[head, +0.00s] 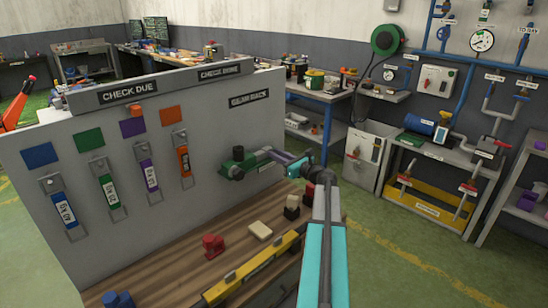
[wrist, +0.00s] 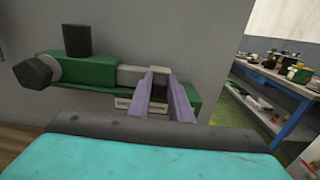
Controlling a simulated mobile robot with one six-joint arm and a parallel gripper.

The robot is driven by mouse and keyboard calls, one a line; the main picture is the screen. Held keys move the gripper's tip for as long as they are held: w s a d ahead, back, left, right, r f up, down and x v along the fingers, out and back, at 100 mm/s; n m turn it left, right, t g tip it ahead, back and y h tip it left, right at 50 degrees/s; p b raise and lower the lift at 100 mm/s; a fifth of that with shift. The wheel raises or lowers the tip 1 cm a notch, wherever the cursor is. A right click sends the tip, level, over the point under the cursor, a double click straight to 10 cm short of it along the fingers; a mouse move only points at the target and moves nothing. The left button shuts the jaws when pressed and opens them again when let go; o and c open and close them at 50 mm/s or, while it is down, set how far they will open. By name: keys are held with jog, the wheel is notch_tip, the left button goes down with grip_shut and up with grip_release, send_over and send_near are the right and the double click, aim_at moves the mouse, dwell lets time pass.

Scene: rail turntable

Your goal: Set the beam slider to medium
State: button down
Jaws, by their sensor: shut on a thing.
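A green device (head: 236,166) sits against the grey board in the head view, beside my gripper (head: 280,157). In the wrist view the green device (wrist: 95,68) has a dark upright knob on top, a dark hexagonal end at left and a light grey bar (wrist: 130,76) along it. I cannot tell for sure which part is the beam slider. A small white label (wrist: 140,107) lies below the bar, too small to read. My gripper's purple fingers (wrist: 163,78) are shut at the bar's right end; what lies between them is mostly hidden by the fingers.
The grey board (head: 145,135) carries several coloured tags on hooks. A wooden bench (head: 185,255) below holds a red part (head: 213,245), a cream block (head: 260,230) and a yellow level (head: 255,268). A blue-legged table (head: 325,100) stands behind at right. Green floor there is open.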

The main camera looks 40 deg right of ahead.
jog(key=c, duration=1.6)
grip_release()
jog(key=shift+s, duration=0.15)
jog(key=s+b, duration=0.3)
jog(key=s, duration=1)
jog(key=shift+s, duration=0.35)
